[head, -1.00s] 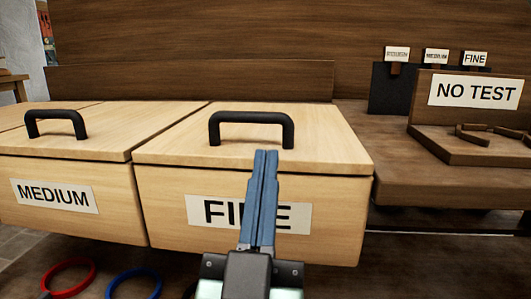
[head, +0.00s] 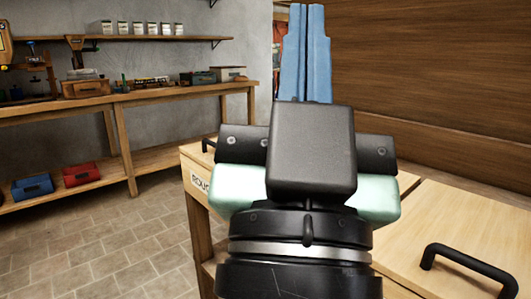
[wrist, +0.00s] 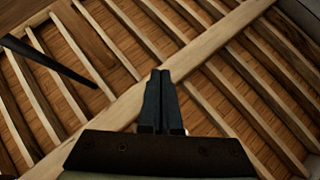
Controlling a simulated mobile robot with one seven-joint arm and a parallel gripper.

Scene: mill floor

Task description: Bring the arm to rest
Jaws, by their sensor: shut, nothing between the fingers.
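My gripper (head: 306,55) points upward in the middle of the head view, its two blue fingers together with nothing between them. The body of my gripper and wrist hides part of the wooden bins behind. In the wrist view my gripper (wrist: 160,85) is also shut, against a slatted wooden surface (wrist: 225,60) that looks like a ceiling. It touches nothing that I can see.
A wooden bin lid (head: 440,225) with a black handle (head: 465,262) lies at the lower right. A bin labelled ROUGH, its label (head: 200,183) partly hidden, stands left of my wrist. A workbench (head: 130,95) runs along the back left. The tiled floor (head: 110,245) at left is clear.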

